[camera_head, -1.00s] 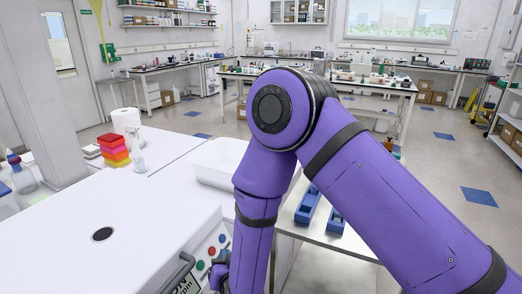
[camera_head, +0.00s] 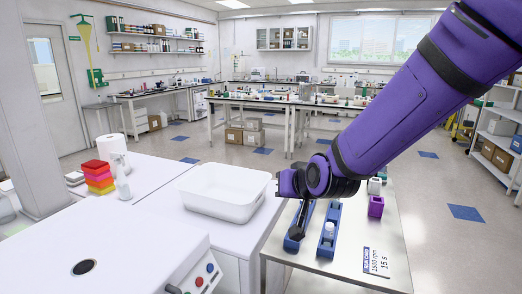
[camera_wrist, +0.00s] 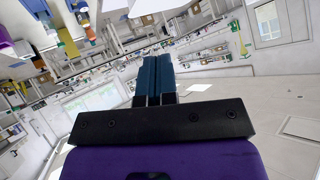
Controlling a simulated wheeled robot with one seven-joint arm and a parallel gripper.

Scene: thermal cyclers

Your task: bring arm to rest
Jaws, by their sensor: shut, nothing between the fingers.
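My purple arm (camera_head: 405,110) reaches in from the upper right of the head view. Its wrist hangs above the metal side table. My gripper (camera_head: 296,228) is dark and points down, in front of the blue racks as seen from the head. In the wrist view, my gripper (camera_wrist: 154,62) shows its two blue-grey fingers side by side, shut with nothing between them. Whether the fingertips touch anything is not clear in the head view.
The metal table (camera_head: 345,262) holds two long blue racks (camera_head: 328,232), a purple block (camera_head: 376,207) and a label card (camera_head: 376,262). A white tub (camera_head: 224,210) and stacked coloured boxes (camera_head: 98,177) stand on the left bench. A white machine (camera_head: 130,250) fills the lower left.

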